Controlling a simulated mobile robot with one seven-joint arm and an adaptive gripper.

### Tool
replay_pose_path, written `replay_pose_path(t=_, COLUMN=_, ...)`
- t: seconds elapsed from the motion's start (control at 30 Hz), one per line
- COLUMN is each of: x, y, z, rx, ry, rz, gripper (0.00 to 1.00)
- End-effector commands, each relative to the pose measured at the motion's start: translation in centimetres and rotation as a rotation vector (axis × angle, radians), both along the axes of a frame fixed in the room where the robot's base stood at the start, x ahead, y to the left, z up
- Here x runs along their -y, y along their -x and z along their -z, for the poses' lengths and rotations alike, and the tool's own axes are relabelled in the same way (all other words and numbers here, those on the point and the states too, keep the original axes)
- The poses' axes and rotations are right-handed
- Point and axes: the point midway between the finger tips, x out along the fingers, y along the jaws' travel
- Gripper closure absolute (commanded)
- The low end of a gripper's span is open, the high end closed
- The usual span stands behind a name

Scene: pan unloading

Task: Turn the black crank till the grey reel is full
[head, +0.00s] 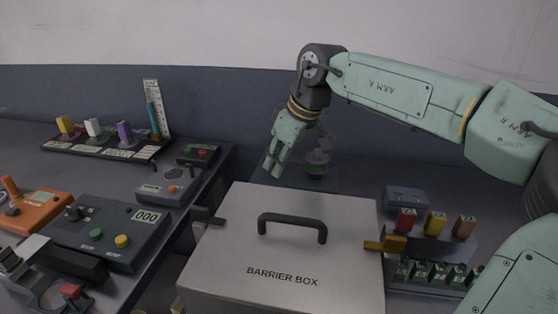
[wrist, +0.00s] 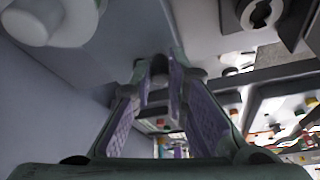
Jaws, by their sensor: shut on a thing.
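I cannot pick out the grey reel for certain.
A white barrier box (head: 300,255) with a dark handle (head: 292,222) stands in front of my gripper. A console with a counter reading 000 (head: 146,216) and an orange box (head: 35,212) are at left. Colored blocks (head: 436,222) stand at right.

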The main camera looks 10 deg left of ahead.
Motion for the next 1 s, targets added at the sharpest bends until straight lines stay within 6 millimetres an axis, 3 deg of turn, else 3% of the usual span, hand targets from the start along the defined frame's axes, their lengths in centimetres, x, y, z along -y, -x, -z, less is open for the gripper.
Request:
replay_pose_path(t=0.2, x=0.1, y=0.1, z=0.2, rx=-0.005, ry=0.005, rz=-0.001, gripper=1.0)
replay_pose_path(t=0.23, x=0.1, y=0.1, z=0.2, rx=-0.005, ry=0.005, rz=-0.001, gripper=0.83)
replay_pose_path(t=0.5, x=0.1, y=0.0, z=0.1, rx=-0.002, ry=0.002, rz=-0.002, gripper=0.65)
replay_pose_path(t=0.83, x=0.1, y=0.0, z=-0.1, rx=0.0, ry=0.001, rz=-0.001, gripper=0.65)
replay_pose_path(t=1.0, x=0.8, y=0.2, z=-2.0, rx=0.002, ry=0.0, rz=0.002, gripper=0.65)
